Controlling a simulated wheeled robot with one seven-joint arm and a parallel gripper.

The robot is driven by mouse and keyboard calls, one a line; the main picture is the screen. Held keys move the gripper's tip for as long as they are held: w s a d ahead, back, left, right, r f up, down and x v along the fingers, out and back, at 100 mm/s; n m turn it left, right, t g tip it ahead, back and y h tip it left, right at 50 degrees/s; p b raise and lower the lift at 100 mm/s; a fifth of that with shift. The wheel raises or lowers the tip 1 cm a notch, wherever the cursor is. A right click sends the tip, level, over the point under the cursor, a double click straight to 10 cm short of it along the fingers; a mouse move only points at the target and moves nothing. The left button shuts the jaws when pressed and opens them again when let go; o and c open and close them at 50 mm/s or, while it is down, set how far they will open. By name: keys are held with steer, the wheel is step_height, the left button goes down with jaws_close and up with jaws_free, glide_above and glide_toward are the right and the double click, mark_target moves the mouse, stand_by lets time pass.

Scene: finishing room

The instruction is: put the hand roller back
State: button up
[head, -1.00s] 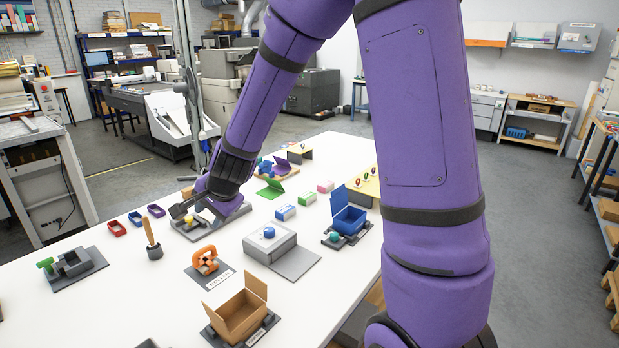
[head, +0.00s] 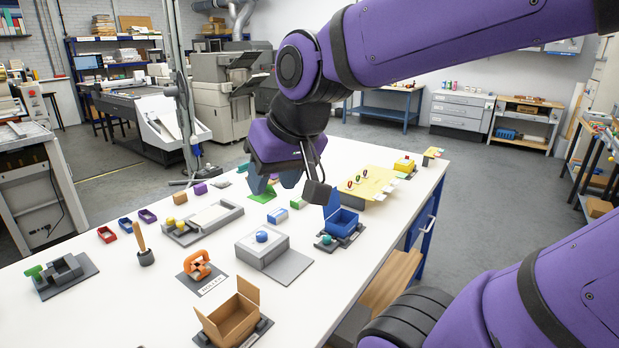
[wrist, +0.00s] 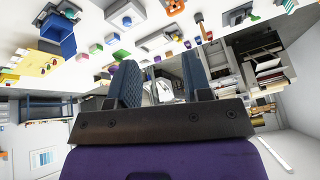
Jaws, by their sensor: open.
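An orange looped object (head: 198,265), which I take for the hand roller, sits on a dark base at the front middle of the bench. The white label (head: 214,283) before it seems to read "ROLLER". My gripper (head: 276,182) is raised over the far part of the bench, behind and to the right of the orange object and well apart from it. In the wrist view my two dark blue fingers (wrist: 158,75) stand apart with nothing between them. A grey tray (head: 228,213) with a pale slab and yellow pieces (head: 175,225) lies left of the gripper.
A wooden-handled tool (head: 140,240) stands in a dark holder. A cardboard box (head: 235,315), a grey box with a blue knob (head: 262,252) and an open blue box (head: 342,222) stand nearby. Small coloured trays (head: 126,224) lie at left. Bare white bench shows at front left.

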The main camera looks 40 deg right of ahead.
steer(key=s+d+n, duration=0.1)
steer(key=s+d, duration=0.1)
steer(key=s, duration=0.3)
steer(key=shift+s+r+n+h, duration=0.3)
steer(key=shift+s+r, duration=0.05)
steer(key=shift+r, duration=0.1)
steer(key=shift+d, duration=0.1)
stand_by(0.6)
